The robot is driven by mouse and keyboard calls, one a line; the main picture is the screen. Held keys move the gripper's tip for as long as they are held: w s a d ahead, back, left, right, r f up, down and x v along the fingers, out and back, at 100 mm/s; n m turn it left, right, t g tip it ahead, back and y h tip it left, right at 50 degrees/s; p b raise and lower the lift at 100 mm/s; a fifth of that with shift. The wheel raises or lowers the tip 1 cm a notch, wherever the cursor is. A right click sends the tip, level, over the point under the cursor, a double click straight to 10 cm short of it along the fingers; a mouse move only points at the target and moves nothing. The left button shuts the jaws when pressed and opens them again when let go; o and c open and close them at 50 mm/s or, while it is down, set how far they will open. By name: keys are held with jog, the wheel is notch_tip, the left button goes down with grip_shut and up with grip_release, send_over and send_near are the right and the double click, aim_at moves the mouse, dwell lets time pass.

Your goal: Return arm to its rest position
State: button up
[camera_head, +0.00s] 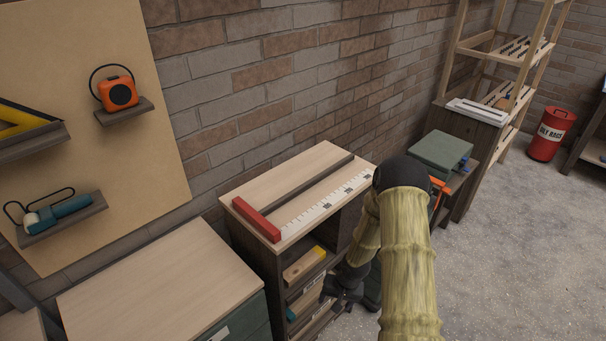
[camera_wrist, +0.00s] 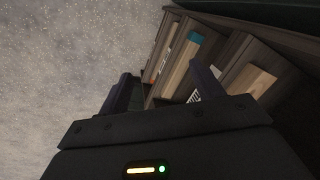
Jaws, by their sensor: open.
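My arm, tan and ribbed with a black elbow, reaches down on the right of the camera_head view. My gripper (camera_head: 342,289) is low in front of the open side of a small wooden cabinet (camera_head: 262,256). In the wrist view my gripper (camera_wrist: 165,90) shows two dark fingers spread apart with nothing between them. Beyond the fingers are the cabinet's shelves (camera_wrist: 238,50), holding several boards or boxes. The fingertips look close to the shelf fronts; I cannot tell whether they touch.
A red-ended ruler fixture (camera_head: 258,220) lies on the cabinet top. A workbench (camera_head: 160,285) stands at left, and a green case (camera_head: 441,150) sits beyond my arm. A red bin (camera_head: 551,134) stands at the back right. Grey floor (camera_head: 520,240) is clear at right.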

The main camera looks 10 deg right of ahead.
notch_tip(320, 180, up, 19)
jog(key=s+n+h, duration=0.2)
jog(key=s+a+r+n+t, duration=0.1)
jog(key=s+a+r, duration=0.1)
jog(key=s+r, duration=0.9)
jog(key=shift+a+r+n+t, duration=0.3)
jog(key=shift+r+n, duration=0.1)
jog(key=shift+r, duration=0.25)
jog(key=shift+w, duration=0.1)
dwell(0.3)
